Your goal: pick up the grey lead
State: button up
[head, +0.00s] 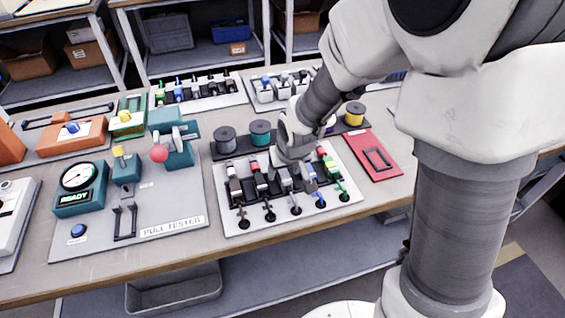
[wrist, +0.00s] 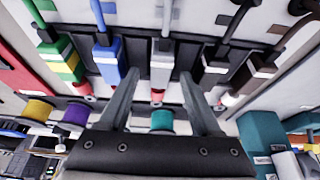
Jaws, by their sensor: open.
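The grey lead (wrist: 161,62) is near the middle of the wrist view, a pale block with a cable at one end and a red tip at the other. It lies in a row between the blue lead (wrist: 108,55) and the black lead (wrist: 214,66). My gripper (wrist: 160,76) is open, with one finger on each side of the grey lead's line. Whether the fingers touch anything cannot be told. In the head view my gripper (head: 294,163) is over the white lead board (head: 240,226) and partly hides the grey lead (head: 285,181).
A green-yellow lead (wrist: 61,58) and a brown lead (wrist: 252,74) are at the row's ends. Spools, including a teal one (head: 260,131), stand behind the board. The pull tester (head: 175,212) is on the left, a red tray (head: 372,152) on the right.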

jog(key=shift+f, duration=0.25)
grip_shut()
jog(key=shift+r, duration=0.1)
